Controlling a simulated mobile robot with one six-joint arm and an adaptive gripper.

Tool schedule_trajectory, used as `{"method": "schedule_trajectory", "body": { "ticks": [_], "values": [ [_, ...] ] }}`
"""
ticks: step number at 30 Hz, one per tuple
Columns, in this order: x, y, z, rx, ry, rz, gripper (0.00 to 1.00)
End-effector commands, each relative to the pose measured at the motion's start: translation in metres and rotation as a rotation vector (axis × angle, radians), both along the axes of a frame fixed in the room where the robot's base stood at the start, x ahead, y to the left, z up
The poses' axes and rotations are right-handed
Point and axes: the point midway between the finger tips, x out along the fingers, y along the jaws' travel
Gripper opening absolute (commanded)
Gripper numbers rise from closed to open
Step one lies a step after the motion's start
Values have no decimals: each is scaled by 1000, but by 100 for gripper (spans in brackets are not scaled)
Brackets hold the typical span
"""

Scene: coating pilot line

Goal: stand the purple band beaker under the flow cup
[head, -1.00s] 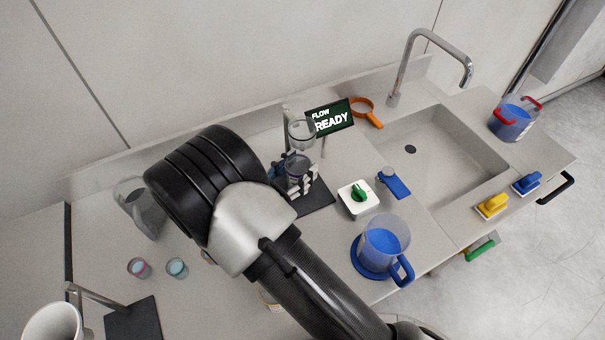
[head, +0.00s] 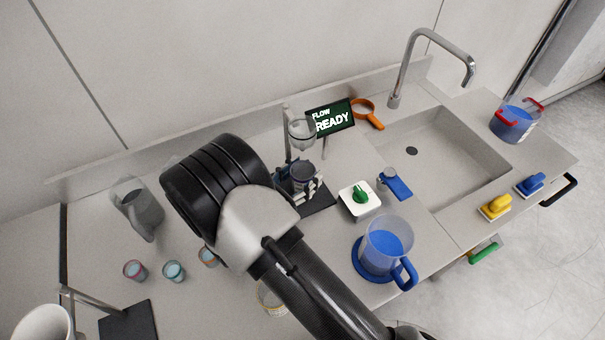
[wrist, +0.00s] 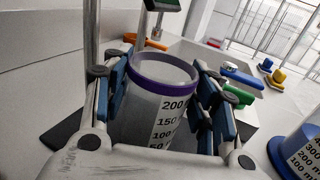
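The purple band beaker (wrist: 150,108) is clear with a purple rim and black volume marks. It is upright between the blue pads of my gripper (wrist: 165,110), which is shut on it. In the head view the beaker (head: 302,172) is over the black base of the flow stand, below the flow cup (head: 301,133) in the picture. My gripper (head: 300,185) is partly hidden by my arm there. I cannot tell whether the beaker's bottom touches the base (head: 318,204). The flow cup is out of the wrist view.
A sign (head: 331,119) reads FLOW READY. A white box with a green knob (head: 360,197) and a blue-filled jug (head: 385,245) stand to the right, before the sink (head: 450,150).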

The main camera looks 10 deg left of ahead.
Motion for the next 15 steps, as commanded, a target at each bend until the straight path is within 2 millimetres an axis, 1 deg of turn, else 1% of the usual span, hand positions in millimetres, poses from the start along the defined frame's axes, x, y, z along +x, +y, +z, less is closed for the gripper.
{"method": "schedule_trajectory", "body": {
  "ticks": [1,5,15],
  "values": [
    [0,0,0,0,0,0,59],
    [0,0,0,0,0,0,68],
    [0,0,2,0,0,0,68]
  ]
}}
